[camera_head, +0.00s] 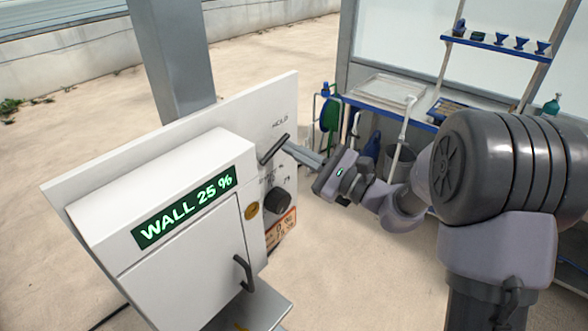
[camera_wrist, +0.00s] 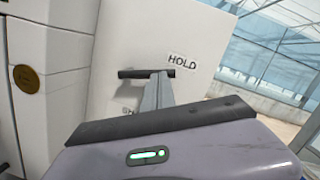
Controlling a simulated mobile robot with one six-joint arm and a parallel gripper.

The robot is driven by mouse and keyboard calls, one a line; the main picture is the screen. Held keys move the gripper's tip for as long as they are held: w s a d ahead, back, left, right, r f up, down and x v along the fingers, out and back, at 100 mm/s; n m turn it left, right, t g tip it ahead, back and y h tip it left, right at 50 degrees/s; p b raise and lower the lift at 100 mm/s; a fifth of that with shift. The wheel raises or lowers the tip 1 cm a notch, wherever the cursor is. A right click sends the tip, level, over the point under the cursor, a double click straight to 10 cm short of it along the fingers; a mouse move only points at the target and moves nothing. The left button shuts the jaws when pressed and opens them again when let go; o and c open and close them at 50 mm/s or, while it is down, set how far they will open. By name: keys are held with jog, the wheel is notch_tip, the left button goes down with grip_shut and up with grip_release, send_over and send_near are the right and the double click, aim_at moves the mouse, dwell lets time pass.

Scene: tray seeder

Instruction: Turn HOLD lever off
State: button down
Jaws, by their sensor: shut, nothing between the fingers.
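The HOLD lever (camera_head: 273,149) is a dark bar on the white panel (camera_head: 285,97), just below the printed word HOLD. In the head view it slants up to the right. In the wrist view the lever (camera_wrist: 146,73) lies nearly level, left of the HOLD label (camera_wrist: 182,62). My gripper (camera_head: 292,147) is shut and empty, with its fingertips at the lever. In the wrist view the gripper tips (camera_wrist: 160,76) overlap the lever's right part; whether they touch it, I cannot tell.
A white box with a green WALL 25 % display (camera_head: 187,207) and a door handle (camera_head: 244,272) stands left of the lever. A black knob (camera_head: 277,201) sits below the lever. A blue-edged bench (camera_head: 390,111) with shelves stands behind. Sandy floor lies open around.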

jog(key=shift+s+a+r+n+g+b, duration=0.15)
jog(key=shift+r+n+g+b, duration=0.25)
jog(key=shift+n+b, duration=0.7)
jog(key=shift+s+a+r+n+g+b, duration=0.15)
jog(key=shift+r+n+b, duration=0.35)
jog(key=shift+n+b, duration=0.6)
jog(key=shift+s+r+n+g+b, duration=0.15)
jog(key=shift+r+n+b, duration=0.15)
jog(key=shift+n+b, duration=0.25)
jog(key=shift+s+r+n+g+b, duration=0.1)
jog(key=shift+r+n+b, duration=0.2)
jog(key=shift+n, duration=0.45)
jog(key=shift+f, duration=0.1)
